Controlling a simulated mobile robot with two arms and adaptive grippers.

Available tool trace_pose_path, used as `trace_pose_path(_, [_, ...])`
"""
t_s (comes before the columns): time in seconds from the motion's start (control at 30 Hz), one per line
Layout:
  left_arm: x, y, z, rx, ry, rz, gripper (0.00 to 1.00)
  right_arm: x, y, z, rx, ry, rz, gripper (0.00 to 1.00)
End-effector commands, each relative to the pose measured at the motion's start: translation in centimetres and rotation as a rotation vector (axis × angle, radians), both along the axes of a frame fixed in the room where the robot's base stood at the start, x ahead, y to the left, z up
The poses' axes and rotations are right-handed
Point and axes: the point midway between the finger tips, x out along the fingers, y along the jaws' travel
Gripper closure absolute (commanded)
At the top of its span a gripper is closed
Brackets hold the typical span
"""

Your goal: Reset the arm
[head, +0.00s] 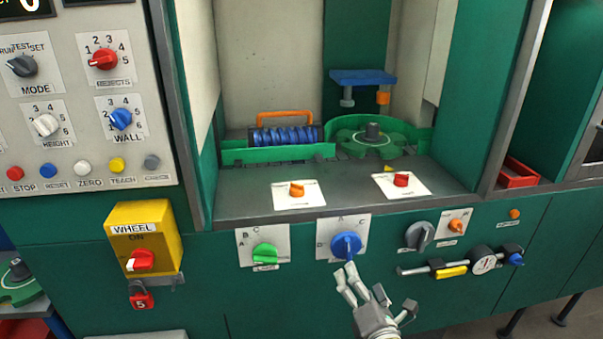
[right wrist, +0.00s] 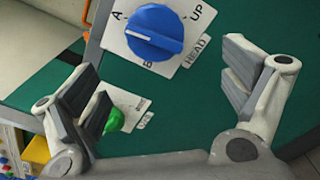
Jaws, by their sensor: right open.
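My right gripper (head: 370,292) is open and empty in front of the green machine front, just below the blue knob (head: 346,245) on its white plate. In the right wrist view the open fingers (right wrist: 165,82) stand left and right with a wide gap. The blue knob (right wrist: 155,33) lies above that gap, apart from the fingers. The green knob (head: 265,254) is left of the blue one; in the wrist view it (right wrist: 116,120) is partly hidden behind the left finger. My left gripper is not in view.
A grey knob (head: 420,235), a gauge (head: 483,262) and a yellow-handled bar are at right. Above is an open bay with a blue screw (head: 285,136) and green star wheel (head: 365,143).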

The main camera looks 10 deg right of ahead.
Motion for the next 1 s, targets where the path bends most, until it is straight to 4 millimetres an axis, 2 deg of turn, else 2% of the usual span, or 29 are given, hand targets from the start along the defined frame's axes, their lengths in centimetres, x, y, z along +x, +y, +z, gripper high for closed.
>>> trace_pose_path(0.07, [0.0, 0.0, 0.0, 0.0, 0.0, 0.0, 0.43, -0.1, -0.5, -2.4, 0.043, 0.05, -0.013, 0.05])
trace_pose_path(0.17, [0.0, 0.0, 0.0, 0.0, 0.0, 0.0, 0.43, -0.7, -1.4, -7.6, 0.151, 0.163, -0.045, 0.05])
trace_pose_path(0.27, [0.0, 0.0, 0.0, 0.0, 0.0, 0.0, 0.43, -2.4, -2.8, -14.7, 0.314, 0.312, -0.113, 0.05])
trace_pose_path(0.3, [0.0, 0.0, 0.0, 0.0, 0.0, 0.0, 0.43, -3.4, -3.2, -17.7, 0.386, 0.372, -0.146, 0.05])
trace_pose_path(0.4, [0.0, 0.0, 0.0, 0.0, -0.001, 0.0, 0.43, -6.7, -4.3, -24.6, 0.562, 0.511, -0.247, 0.05])
trace_pose_path(0.47, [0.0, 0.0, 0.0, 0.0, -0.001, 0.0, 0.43, -9.2, -4.8, -28.5, 0.666, 0.587, -0.316, 0.05])
trace_pose_path(0.5, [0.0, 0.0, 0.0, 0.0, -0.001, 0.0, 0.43, -11.0, -5.1, -31.0, 0.738, 0.634, -0.369, 0.05])
trace_pose_path(0.57, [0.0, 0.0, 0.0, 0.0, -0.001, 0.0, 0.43, -14.0, -5.4, -34.5, 0.842, 0.7, -0.454, 0.05])
trace_pose_path(0.6, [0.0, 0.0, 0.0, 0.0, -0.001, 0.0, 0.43, -16.1, -5.5, -36.8, 0.91, 0.741, -0.513, 0.05])
trace_pose_path(0.67, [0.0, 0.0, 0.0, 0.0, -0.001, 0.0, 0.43, -19.6, -5.7, -39.8, 1.011, 0.795, -0.612, 0.05])
trace_pose_path(0.7, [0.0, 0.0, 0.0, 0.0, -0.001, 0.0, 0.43, -22.0, -5.7, -41.8, 1.077, 0.827, -0.681, 0.05])
trace_pose_path(0.77, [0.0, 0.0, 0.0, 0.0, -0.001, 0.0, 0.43, -25.8, -5.6, -44.4, 1.171, 0.867, -0.79, 0.05])
trace_pose_path(0.83, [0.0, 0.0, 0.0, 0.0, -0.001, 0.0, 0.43, -30.6, -5.4, -47.0, 1.278, 0.904, -0.929, 0.05])
trace_pose_path(0.9, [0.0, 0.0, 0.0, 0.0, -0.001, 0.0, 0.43, -35.1, -5.0, -49.1, 1.374, 0.925, -1.067, 0.05])
trace_pose_path(1.0, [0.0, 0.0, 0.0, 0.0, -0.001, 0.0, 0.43, -41.0, -4.4, -51.1, 1.483, 0.932, -1.249, 0.05])
